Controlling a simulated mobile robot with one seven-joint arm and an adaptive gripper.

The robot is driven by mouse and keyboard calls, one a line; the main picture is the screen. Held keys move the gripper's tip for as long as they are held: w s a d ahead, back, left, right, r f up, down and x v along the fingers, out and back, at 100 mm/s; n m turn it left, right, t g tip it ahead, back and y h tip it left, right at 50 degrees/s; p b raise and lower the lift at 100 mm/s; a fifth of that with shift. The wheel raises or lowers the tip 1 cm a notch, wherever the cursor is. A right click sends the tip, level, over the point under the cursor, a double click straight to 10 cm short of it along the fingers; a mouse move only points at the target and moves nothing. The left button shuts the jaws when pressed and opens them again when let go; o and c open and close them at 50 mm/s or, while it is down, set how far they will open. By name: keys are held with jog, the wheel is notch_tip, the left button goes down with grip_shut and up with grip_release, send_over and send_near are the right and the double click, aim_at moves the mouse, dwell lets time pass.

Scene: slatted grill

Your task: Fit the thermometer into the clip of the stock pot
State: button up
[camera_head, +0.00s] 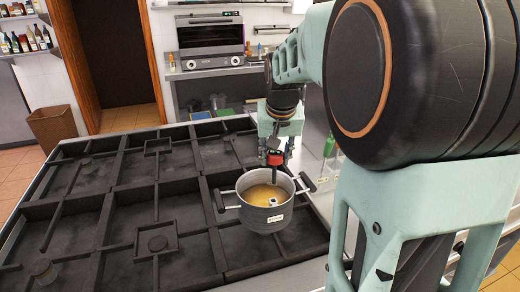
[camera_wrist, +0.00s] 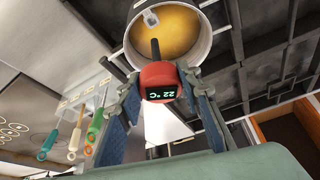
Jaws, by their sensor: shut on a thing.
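The thermometer (camera_head: 276,158) has a red head with a dark probe and hangs in my gripper (camera_head: 276,150) above the stock pot. In the wrist view its red head with a lit display (camera_wrist: 160,88) sits between the two fingers of my gripper (camera_wrist: 160,92), and its dark probe points toward the pot. The stock pot (camera_head: 266,215) is steel, with two dark handles and yellowish liquid inside. A small pale clip (camera_head: 272,201) shows at the pot's near inner side. It also shows at the rim in the wrist view (camera_wrist: 150,18). The probe looks apart from the clip.
The pot stands on a dark slatted grill (camera_head: 130,205) with several square sections. A small dark knob-like item (camera_head: 43,269) is at the front left. A counter with hanging coloured-handled tools (camera_wrist: 75,138) lies beside the grill. An oven (camera_head: 210,45) stands at the back.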

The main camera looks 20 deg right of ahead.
aim_at(275, 171)
jog(key=shift+f+b, duration=1.95)
jog(key=shift+f, duration=0.75)
jog(key=shift+f+b, duration=3.2)
jog(key=shift+f, duration=0.75)
jog(key=o, duration=1.3)
jog(key=shift+c, duration=0.2)
jog(key=shift+r, duration=0.15)
jog(key=v, duration=0.7)
jog(key=shift+s+r, duration=0.1)
